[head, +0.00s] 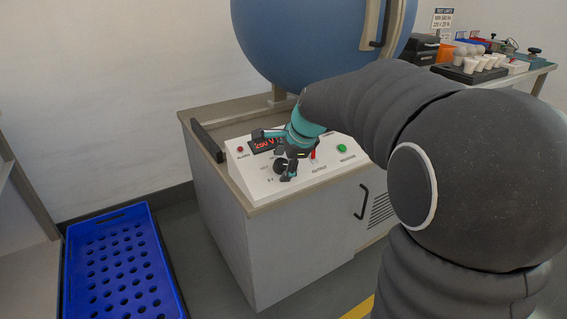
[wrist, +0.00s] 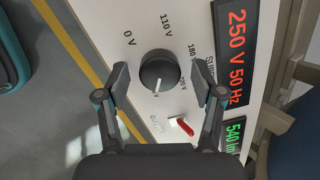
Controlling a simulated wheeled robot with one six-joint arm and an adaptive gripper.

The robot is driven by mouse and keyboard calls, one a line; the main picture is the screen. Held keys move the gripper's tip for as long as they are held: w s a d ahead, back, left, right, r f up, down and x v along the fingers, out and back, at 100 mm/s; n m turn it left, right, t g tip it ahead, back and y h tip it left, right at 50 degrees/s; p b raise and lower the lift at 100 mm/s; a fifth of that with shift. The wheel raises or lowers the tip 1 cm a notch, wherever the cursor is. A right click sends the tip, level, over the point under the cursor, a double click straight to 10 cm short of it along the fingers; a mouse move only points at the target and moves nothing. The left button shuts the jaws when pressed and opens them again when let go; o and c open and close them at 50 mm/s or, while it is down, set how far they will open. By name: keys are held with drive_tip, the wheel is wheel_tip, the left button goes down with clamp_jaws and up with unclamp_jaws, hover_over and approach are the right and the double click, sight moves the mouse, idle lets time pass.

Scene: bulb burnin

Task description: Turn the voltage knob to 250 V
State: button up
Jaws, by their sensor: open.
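The voltage knob (wrist: 160,70) is a round black dial on a white panel. Its white pointer line points down in the wrist view, towards a faint, blurred label below it. The labels 0 V, 110 V, 180 and one more run around it. My gripper (wrist: 160,78) is open, with one finger on each side of the knob and visible gaps to both. The red display (wrist: 236,60) reads 250 V 50 Hz. In the head view the knob (head: 280,167) is partly hidden by my gripper (head: 289,163).
A red rocker switch (wrist: 182,126) and a green display (wrist: 234,134) sit beside the knob. The panel stands on a grey cabinet (head: 225,220) under a big blue sphere (head: 300,40). A blue crate (head: 120,260) is on the floor at left.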

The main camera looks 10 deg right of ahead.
drive_tip(key=v, duration=1.1)
drive_tip(key=shift+s+r, duration=0.2)
drive_tip(key=shift+r, duration=0.1)
drive_tip(key=shift+d, duration=0.1)
drive_tip(key=s+a+f+n, duration=0.1)
drive_tip(key=s+f+n, duration=0.3)
drive_tip(key=s, duration=0.4)
drive_tip(key=s+f+n+h, duration=0.1)
drive_tip(key=s+f+n, duration=0.2)
drive_tip(key=s+n, duration=0.4)
drive_tip(key=s+a+f+n+h, duration=0.1)
drive_tip(key=s+f+n, duration=0.3)
drive_tip(key=s, duration=0.5)
drive_tip(key=shift+s+a+f+n, duration=0.3)
drive_tip(key=shift+f+n, duration=0.1)
drive_tip(key=shift+n, duration=0.8)
